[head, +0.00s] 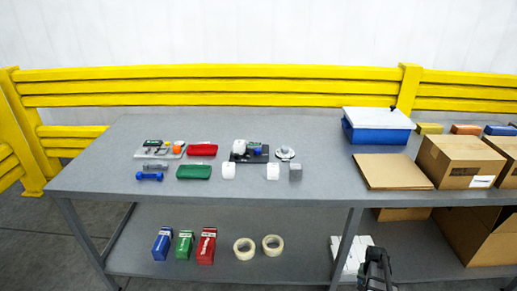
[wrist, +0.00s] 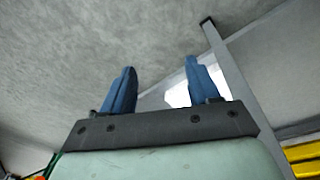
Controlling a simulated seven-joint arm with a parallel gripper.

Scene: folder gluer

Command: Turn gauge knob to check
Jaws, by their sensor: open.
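A small black device (head: 264,158) with a green display and a blue round part (head: 258,151) stands mid-table in the head view. A round silver-grey piece (head: 285,152) sits just right of it. Which of these is the gauge knob is too small to tell. My gripper (head: 376,257) is at the bottom right in the head view, in front of the table and well away from both. In the wrist view my gripper (wrist: 160,72) has two blue fingers spread apart with nothing held between them. No gauge can be made out in the wrist view.
A grey panel (head: 154,150), red box (head: 202,150), green box (head: 194,172), white blocks and blue dumbbell-shaped item (head: 149,177) lie on the table (head: 300,125). A blue bin (head: 377,131), flat cardboard (head: 390,172) and carton (head: 455,161) stand right. Yellow rails (head: 210,87) run behind.

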